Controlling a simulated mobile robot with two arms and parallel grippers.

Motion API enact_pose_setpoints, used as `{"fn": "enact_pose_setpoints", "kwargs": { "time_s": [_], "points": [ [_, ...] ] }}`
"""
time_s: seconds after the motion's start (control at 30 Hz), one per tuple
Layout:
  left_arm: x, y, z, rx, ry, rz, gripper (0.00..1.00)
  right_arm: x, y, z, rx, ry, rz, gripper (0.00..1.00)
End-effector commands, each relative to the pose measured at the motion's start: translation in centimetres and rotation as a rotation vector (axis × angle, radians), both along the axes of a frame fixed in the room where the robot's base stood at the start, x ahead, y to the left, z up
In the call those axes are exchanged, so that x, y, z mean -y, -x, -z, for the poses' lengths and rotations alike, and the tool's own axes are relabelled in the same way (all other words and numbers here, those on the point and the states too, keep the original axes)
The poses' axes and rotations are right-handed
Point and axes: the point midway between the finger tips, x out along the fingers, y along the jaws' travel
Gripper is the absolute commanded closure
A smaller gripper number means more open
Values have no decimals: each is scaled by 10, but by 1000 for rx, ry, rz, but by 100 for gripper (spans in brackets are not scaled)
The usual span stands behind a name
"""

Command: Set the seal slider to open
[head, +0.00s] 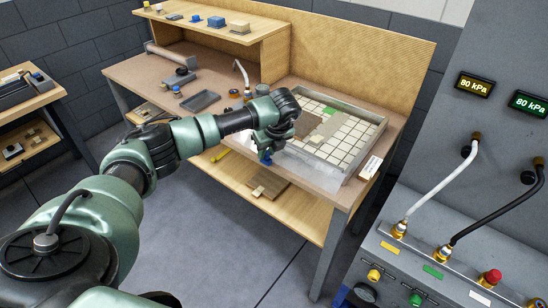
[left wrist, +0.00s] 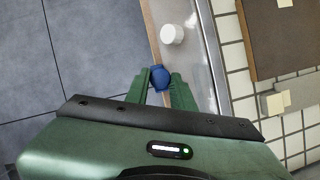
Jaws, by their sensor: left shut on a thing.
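My left gripper (head: 265,155) is at the front left edge of the gridded vacuum bed (head: 350,160). In the left wrist view its two green fingers (left wrist: 160,88) are closed around a blue knob (left wrist: 160,76), which looks like the seal slider's handle. The knob sits at the bed's edge, between the wooden table rim and the grey metal frame. A white round knob (left wrist: 172,34) stands on the same edge, apart from the fingers. The slider's track and any open or closed marking cannot be made out. My right gripper is not in view.
Brown and green veneer pieces lie on the bed's white grid. A small label card (head: 370,167) is at its right corner. A grey tray (head: 200,101) lies left on the table. A grey console with 80 kPa displays (head: 474,85) and hoses stands at the right.

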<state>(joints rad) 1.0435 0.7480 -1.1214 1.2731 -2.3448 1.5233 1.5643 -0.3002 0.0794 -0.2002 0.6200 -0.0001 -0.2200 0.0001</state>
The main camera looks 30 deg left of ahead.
Motion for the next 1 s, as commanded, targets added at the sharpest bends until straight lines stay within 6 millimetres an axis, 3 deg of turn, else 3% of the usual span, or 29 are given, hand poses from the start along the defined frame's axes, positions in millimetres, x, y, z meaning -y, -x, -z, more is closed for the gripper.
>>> {"fn": "enact_pose_setpoints", "kwargs": {
  "time_s": [0.1, 0.4, 0.43, 0.47, 0.8, 1.0],
  "points": [
    [-15, -2, 0, 8, -1, -3, 100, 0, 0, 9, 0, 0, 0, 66],
    [-16, -2, -2, 6, 1, 0, 100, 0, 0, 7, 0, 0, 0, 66],
    [-16, -2, -2, 6, 1, 0, 68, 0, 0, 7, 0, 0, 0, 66],
    [-16, -2, -2, 6, 1, 0, 67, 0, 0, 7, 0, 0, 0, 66],
    [-15, -1, -3, 4, 1, 1, 67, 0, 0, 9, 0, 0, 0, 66],
    [-6, 3, -27, 9, 0, 2, 67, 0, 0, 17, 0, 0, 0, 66]
  ]
}}
